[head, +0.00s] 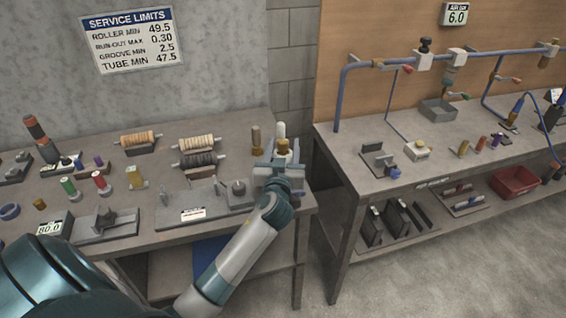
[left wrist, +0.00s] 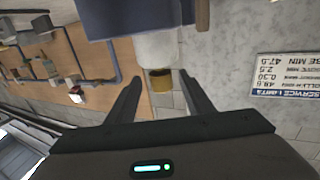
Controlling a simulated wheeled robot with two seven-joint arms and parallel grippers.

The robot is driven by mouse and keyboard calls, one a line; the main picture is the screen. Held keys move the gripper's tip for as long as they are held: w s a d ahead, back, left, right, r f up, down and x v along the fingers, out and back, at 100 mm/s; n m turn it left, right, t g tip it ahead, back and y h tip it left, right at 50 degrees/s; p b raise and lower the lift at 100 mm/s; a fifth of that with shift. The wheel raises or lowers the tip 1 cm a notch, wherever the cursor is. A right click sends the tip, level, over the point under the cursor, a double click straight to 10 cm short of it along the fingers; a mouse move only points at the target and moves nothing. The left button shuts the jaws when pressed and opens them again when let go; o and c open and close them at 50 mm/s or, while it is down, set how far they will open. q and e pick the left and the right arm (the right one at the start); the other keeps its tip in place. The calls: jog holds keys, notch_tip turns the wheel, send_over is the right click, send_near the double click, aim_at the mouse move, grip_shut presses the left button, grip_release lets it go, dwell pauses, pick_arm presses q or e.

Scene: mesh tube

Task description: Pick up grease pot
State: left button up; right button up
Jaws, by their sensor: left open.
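A small white pot with a brass-coloured end (head: 280,130), which I take to be the grease pot, stands at the right back corner of the left bench. In the left wrist view, which is upside down, its white body (left wrist: 157,48) and brass part (left wrist: 160,80) show ahead of the jaws. My left gripper (head: 283,155) is open, and its two fingers (left wrist: 160,88) lie either side of the brass part, with visible gaps. I cannot tell how far the fingertips reach along the pot. My right gripper is in neither view.
A brown cylinder (head: 256,138) stands just left of the pot. A grey fixture plate (head: 193,213) lies left of my gripper, with wound rollers (head: 196,143) behind. A floor gap separates the left bench from the right bench (head: 345,160).

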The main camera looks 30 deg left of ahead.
pick_arm(q)
jog(key=shift+w+a+r+p, duration=0.15)
jog(key=shift+w+a+p, duration=0.15)
jog(key=shift+w+p, duration=0.15)
jog(key=p+x, duration=0.2)
jog(key=x, duration=0.1)
jog(key=shift+w+a, duration=0.2)
jog(key=shift+w, duration=0.05)
jog(key=shift+w+a, duration=0.15)
jog(key=shift+w, duration=0.1)
grip_shut()
